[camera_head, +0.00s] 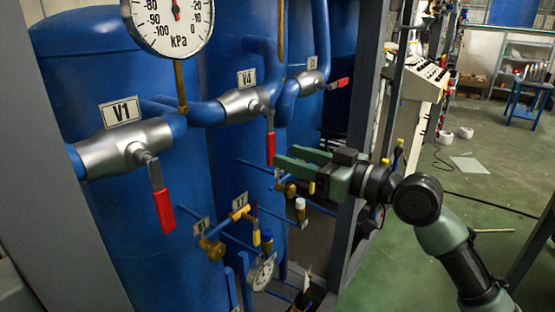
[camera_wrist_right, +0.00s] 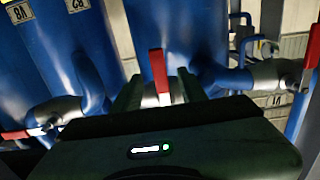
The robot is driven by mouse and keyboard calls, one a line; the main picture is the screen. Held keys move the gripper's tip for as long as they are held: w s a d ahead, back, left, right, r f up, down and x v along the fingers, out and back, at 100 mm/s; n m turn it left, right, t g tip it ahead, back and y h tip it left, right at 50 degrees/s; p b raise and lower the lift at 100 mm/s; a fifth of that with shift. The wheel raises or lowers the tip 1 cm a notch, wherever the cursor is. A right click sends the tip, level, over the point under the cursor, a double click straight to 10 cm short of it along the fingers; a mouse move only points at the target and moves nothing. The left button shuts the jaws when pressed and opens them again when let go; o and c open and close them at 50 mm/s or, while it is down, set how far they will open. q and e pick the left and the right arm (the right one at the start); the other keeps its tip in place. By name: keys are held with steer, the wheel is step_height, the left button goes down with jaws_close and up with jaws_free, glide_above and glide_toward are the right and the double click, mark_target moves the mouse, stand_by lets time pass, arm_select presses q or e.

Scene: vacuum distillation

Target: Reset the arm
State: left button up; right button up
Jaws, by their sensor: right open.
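My right arm comes in from the right in the head view. Its right gripper (camera_head: 284,157) is open, with two green fingers pointing left toward the blue tanks. The fingertips are close to the red handle (camera_head: 270,149) of valve V4 (camera_head: 243,105), which hangs down. In the right wrist view a red handle (camera_wrist_right: 159,72) stands between the spread fingers of the gripper (camera_wrist_right: 159,88), with gaps on both sides. I cannot tell whether its tip reaches between them. My left gripper is not in view.
Valve V1 (camera_head: 125,150) has a red handle (camera_head: 163,203) hanging down, left of the gripper. A pressure gauge (camera_head: 168,22) is above. Small brass valves (camera_head: 212,248) and a lower gauge (camera_head: 262,272) sit below. A grey frame post (camera_head: 352,235) stands beside the gripper. Green floor at right is mostly open.

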steer(key=shift+v, duration=0.9)
